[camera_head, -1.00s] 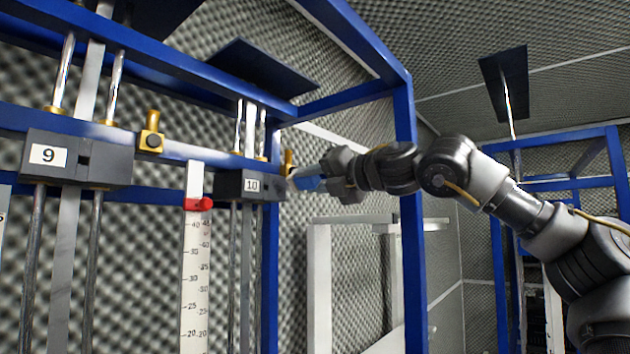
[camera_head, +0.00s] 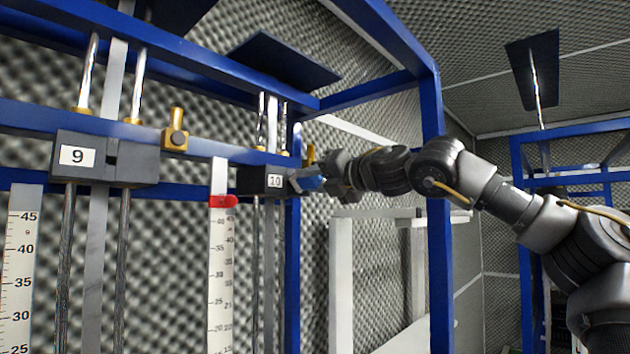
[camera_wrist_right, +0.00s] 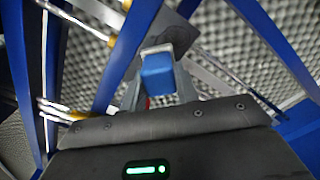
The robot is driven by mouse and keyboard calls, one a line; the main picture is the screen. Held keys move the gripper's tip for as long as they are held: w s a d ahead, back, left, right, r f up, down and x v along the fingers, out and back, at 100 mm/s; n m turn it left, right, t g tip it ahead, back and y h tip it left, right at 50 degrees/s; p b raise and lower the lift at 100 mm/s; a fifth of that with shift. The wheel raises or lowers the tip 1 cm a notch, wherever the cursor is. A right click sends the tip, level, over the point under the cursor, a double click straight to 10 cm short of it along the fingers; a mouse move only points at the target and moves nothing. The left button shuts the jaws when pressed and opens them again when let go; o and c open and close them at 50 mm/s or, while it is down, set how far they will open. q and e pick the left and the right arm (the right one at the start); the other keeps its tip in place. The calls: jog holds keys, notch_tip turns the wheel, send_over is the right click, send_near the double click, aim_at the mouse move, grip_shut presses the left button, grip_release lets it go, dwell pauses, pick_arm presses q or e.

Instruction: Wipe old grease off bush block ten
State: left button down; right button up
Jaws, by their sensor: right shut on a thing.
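Bush block ten is the dark block (camera_head: 252,180) with the white "10" label, on the rods at the right end of the blue frame. My right gripper (camera_head: 328,181) is at the right of this block, shut on a small blue pad (camera_head: 310,181). The pad is at the block's right front edge; I cannot tell whether they touch. In the right wrist view the blue pad (camera_wrist_right: 157,72) sits between the fingers, with a dark block (camera_wrist_right: 176,38) behind it, probably block ten. Any grease is too small to make out. My left gripper is not in view.
Block nine (camera_head: 104,158) is farther left. A white scale (camera_head: 220,275) with a red marker (camera_head: 223,201) hangs between the blocks. Brass fittings (camera_head: 175,132) sit on the blue rail. A blue upright (camera_head: 434,200) stands near my right arm, and a white frame (camera_head: 342,285) stands below it.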

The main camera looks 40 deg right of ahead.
jog(key=shift+s, duration=0.1)
dwell(0.3)
jog(key=shift+w, duration=0.5)
jog(key=shift+w, duration=0.45)
jog(key=shift+d, duration=1.65)
jog(key=d, duration=0.2)
jog(key=shift+w+d, duration=0.3)
jog(key=shift+d, duration=0.1)
